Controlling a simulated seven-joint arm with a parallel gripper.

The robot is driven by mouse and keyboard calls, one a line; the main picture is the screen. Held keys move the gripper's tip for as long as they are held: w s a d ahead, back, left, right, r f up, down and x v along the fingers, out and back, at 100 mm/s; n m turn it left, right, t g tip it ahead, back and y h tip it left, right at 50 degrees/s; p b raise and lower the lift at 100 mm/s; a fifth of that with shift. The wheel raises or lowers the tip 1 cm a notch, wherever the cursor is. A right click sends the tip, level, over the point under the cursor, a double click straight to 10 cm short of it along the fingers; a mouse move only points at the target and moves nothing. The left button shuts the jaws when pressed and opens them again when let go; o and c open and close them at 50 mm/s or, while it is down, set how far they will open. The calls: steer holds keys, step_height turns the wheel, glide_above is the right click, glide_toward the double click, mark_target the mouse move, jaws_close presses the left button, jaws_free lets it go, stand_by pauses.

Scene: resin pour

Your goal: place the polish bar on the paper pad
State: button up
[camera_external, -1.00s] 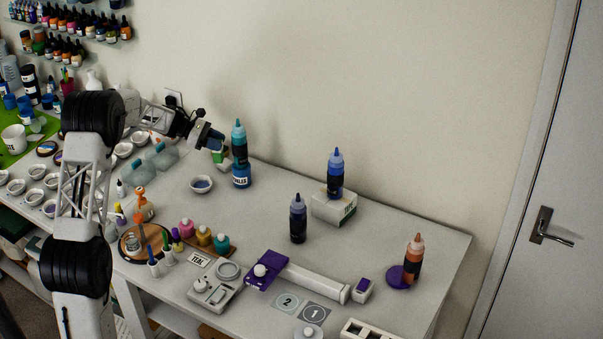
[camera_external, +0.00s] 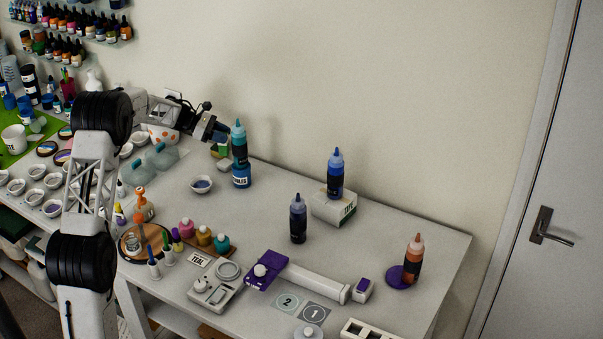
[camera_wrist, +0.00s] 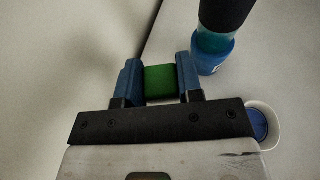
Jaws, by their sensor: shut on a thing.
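A green block, which I take as the polish bar (camera_wrist: 159,83), is between the two blue fingers of my gripper (camera_wrist: 160,80) in the wrist view. The fingers press on its left and right sides. I cannot surely pick out the paper pad in either view.
The teal bottle (camera_external: 239,145) stands on a blue jar (camera_external: 241,177) close to the right of my gripper. A small bowl (camera_external: 202,184) is in front. A blue bottle (camera_external: 336,170) stands on a white box (camera_external: 334,207). Table between them is clear.

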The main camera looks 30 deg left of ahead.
steer(key=shift+f, duration=1.75)
steer(key=shift+f, duration=0.1)
steer(key=o, duration=1)
steer(key=shift+c, duration=0.2)
steer(key=v, duration=1.2)
